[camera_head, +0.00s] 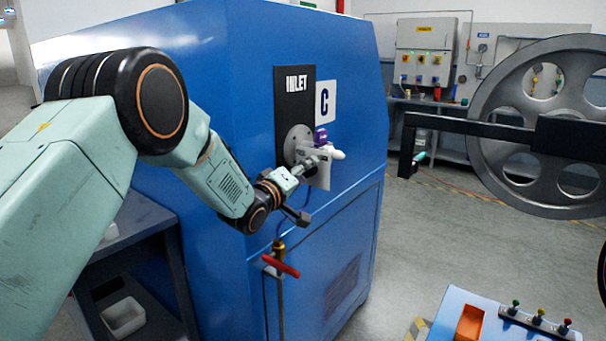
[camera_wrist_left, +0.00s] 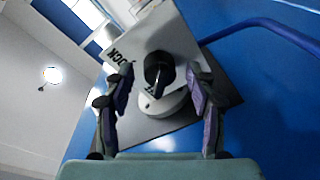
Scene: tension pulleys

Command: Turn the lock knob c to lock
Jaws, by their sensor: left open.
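Lock knob c is the black knob (camera_wrist_left: 158,72) in the left wrist view, with a bar-shaped grip. It sits on a pale round base (camera_wrist_left: 163,103) beside a light plate with partly readable lettering. My left gripper (camera_wrist_left: 160,92) is open, with one purple-padded finger on each side of the knob in that view. I cannot tell whether the fingers touch it. In the head view my left gripper (camera_head: 322,148) is at the blue cabinet (camera_head: 240,110), in front of the black INLET panel (camera_head: 283,107) and the C label (camera_head: 325,101); the knob is not clearly visible there. My right gripper is not in view.
A valve with a red handle (camera_head: 281,265) is below the gripper on the cabinet's front. A large grey wheel (camera_head: 500,140) and a black bar (camera_head: 460,122) stand at right. A blue box (camera_head: 455,310) with small levers is at lower right. Floor between is open.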

